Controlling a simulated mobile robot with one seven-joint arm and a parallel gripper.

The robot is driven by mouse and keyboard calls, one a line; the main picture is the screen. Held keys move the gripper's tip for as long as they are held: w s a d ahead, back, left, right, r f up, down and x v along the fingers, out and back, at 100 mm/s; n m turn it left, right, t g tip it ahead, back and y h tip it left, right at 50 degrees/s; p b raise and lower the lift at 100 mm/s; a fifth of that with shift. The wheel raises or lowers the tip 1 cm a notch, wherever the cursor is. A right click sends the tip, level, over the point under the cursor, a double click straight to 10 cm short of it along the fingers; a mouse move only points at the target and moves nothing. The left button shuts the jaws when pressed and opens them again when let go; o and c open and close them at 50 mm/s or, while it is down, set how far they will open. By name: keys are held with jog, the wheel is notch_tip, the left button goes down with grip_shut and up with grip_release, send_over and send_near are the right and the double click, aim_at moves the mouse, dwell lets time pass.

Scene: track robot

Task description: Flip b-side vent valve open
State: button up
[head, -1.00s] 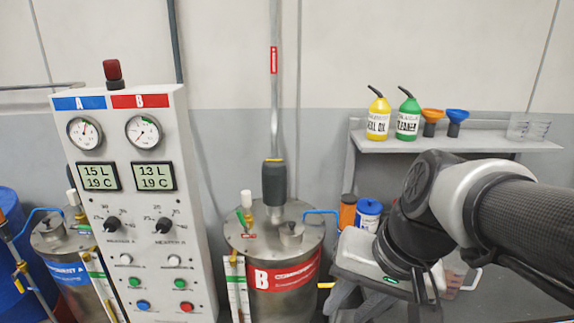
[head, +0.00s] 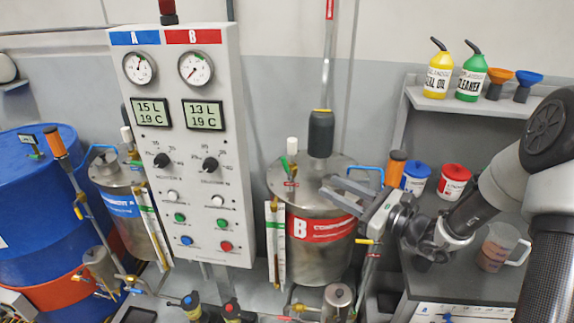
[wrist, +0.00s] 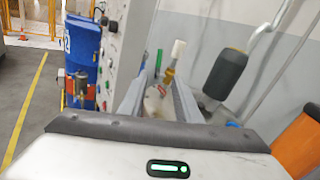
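The B tank (head: 318,250) is a steel drum with a red "B" label and a flat lid. On the lid's left part stands the vent fitting with a white cap (head: 292,147), a green lever (head: 285,164) and a red tag (head: 291,184). The green lever points up and leans slightly. My gripper (head: 326,188) is open and empty at the right part of the lid, its fingers pointing left toward the vent, apart from it. In the wrist view the green lever (wrist: 158,62) and brass valve body (wrist: 169,77) show between the two fingers.
A dark-sleeved pipe (head: 320,133) rises from the lid just behind my fingers. The control panel (head: 190,130) stands left of the tank. Orange, blue and red containers (head: 415,178) and a measuring jug (head: 497,247) are on the grey bench to the right.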

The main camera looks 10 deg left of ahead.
aim_at(287, 166)
jog(key=p+x, duration=0.1)
jog(key=x, duration=1.6)
jog(key=shift+s+p, duration=0.1)
jog(key=shift+p, duration=0.2)
